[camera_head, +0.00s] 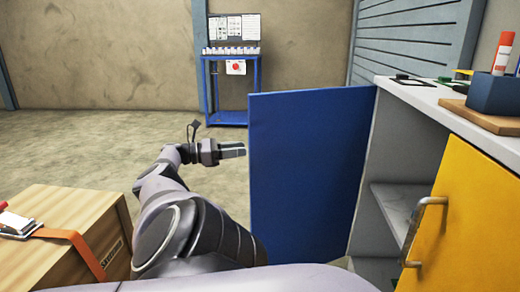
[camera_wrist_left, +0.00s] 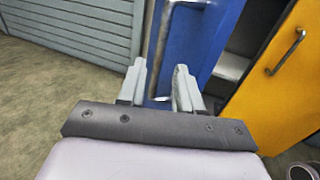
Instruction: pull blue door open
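The blue door (camera_head: 310,170) stands swung out from the white cabinet (camera_head: 415,105), leaving the shelf space behind it open. My left gripper (camera_head: 243,150) is just left of the door's free edge in the head view. In the left wrist view its two fingers (camera_wrist_left: 160,88) are apart, with the blue door (camera_wrist_left: 205,38) beyond and to the right of them. A small pale metal piece, perhaps part of the handle, shows between the fingers. I cannot tell whether a finger touches the door. My right gripper is out of view.
The yellow door (camera_head: 465,215) with its metal handle (camera_head: 412,232) is at the right. A wooden crate (camera_head: 95,225) stands at the lower left. A blue stand (camera_head: 233,118) is at the back wall.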

